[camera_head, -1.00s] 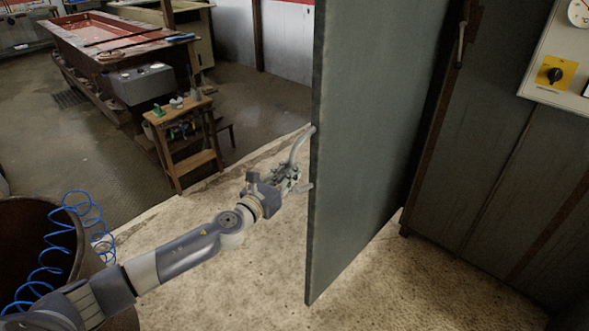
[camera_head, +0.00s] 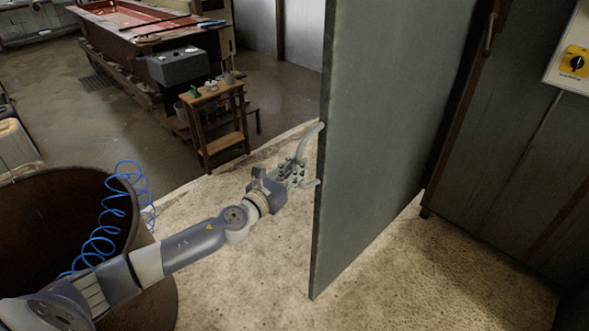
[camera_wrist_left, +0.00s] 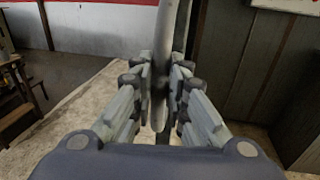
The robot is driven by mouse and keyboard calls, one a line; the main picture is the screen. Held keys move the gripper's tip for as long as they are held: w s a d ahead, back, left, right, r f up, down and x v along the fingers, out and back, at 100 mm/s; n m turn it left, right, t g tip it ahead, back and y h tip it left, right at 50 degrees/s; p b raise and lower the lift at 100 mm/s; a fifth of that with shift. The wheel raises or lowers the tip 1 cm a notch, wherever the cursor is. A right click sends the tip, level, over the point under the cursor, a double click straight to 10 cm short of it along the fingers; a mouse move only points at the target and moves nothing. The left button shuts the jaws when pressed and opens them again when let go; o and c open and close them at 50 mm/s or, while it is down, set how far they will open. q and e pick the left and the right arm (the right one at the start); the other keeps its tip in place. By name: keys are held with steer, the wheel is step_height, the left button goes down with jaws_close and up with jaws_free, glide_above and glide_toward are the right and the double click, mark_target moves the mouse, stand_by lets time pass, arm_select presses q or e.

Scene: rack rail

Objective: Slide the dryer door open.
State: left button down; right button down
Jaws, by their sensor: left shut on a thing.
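The dryer door (camera_head: 385,130) is a tall grey-green panel. It stands out from the dryer front, with its near edge toward the middle of the head view. A curved grey handle (camera_head: 306,139) is fixed near that edge on the door's left face. My left gripper (camera_head: 300,172) is at the handle. In the left wrist view, the handle (camera_wrist_left: 162,55) runs between the two fingers (camera_wrist_left: 158,92), which are shut on it. The door panel shows edge-on behind the handle there. My right gripper is in neither view.
The dryer wall (camera_head: 510,150) is at the right, with a control panel (camera_head: 572,55). A rusty drum (camera_head: 150,275) with a blue coiled hose stands at lower left. A small wooden stand (camera_head: 222,118) and a long red-topped table (camera_head: 130,25) are behind.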

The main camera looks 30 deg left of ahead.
arm_select(q)
steer(key=c, duration=1.6)
jaws_free()
steer(key=shift+w+a+r, duration=0.2)
steer(key=shift+a+r, duration=0.05)
steer(key=shift+r, duration=0.35)
steer(key=shift+o, duration=0.2)
steer(key=s+a, duration=0.1)
steer(key=s, duration=1.1)
steer(key=shift+a+f, duration=0.25)
steer(key=shift+a, duration=0.15)
